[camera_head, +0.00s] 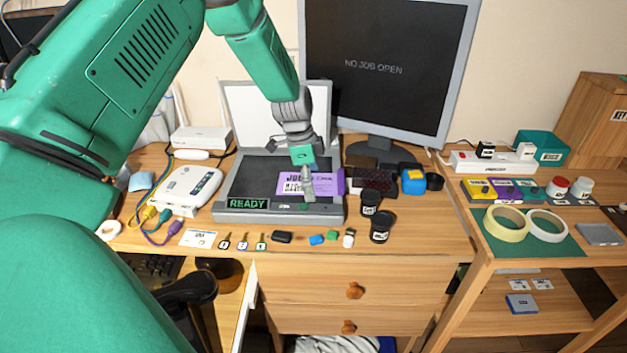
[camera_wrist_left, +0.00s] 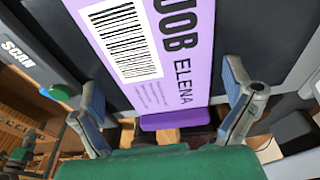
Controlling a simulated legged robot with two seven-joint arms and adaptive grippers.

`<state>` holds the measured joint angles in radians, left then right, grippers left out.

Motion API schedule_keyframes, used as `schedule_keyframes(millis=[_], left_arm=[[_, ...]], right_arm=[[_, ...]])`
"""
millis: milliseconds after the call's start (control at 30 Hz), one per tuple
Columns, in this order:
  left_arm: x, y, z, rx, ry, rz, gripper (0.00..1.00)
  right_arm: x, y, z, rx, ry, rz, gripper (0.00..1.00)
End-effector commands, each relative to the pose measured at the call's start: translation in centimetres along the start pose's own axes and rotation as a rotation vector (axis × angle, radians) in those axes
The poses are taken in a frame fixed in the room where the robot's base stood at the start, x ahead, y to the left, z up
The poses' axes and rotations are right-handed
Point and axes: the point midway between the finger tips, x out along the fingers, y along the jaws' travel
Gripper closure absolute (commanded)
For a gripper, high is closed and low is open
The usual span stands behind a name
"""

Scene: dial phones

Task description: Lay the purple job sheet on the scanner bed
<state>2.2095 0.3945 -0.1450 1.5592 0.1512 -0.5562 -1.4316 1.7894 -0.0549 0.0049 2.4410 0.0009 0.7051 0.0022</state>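The purple job sheet (camera_head: 325,185), with a barcode and the words JOB and ELENA, is over the right part of the dark scanner bed (camera_head: 255,178). It appears to lie flat there; I cannot tell whether all of it touches. My left gripper (camera_head: 306,194) is above the sheet and hides part of it. In the left wrist view, its two fingers (camera_wrist_left: 172,108) are spread apart, with the sheet (camera_wrist_left: 165,50) and its purple end tab showing between and beyond them. No grip on the sheet shows. My right gripper is out of view.
The scanner's lid (camera_head: 250,110) stands open behind the bed, and its front display (camera_head: 248,204) reads READY. A monitor (camera_head: 390,70) reads NO JOB OPEN. Black jars (camera_head: 380,227) stand right of the scanner. Small items and key tags (camera_head: 243,241) line the desk's front.

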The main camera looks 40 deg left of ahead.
Motion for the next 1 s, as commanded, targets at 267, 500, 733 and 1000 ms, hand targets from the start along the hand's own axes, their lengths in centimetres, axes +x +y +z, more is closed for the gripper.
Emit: schedule_keyframes(millis=[267,500,733,1000], left_arm=[[-0.1,0.1,0.0,0.001,0.002,0.0,0.02],[-2.0,0.1,-0.4,0.002,0.005,-0.003,0.02],[-7.2,0.1,-0.5,0.003,0.006,-0.004,0.02],[-12.0,0.0,-0.4,0.002,0.004,-0.003,0.02]], right_arm=[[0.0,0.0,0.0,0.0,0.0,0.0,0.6],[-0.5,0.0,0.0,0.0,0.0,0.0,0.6],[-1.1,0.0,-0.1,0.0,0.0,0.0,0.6],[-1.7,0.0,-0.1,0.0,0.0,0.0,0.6]])
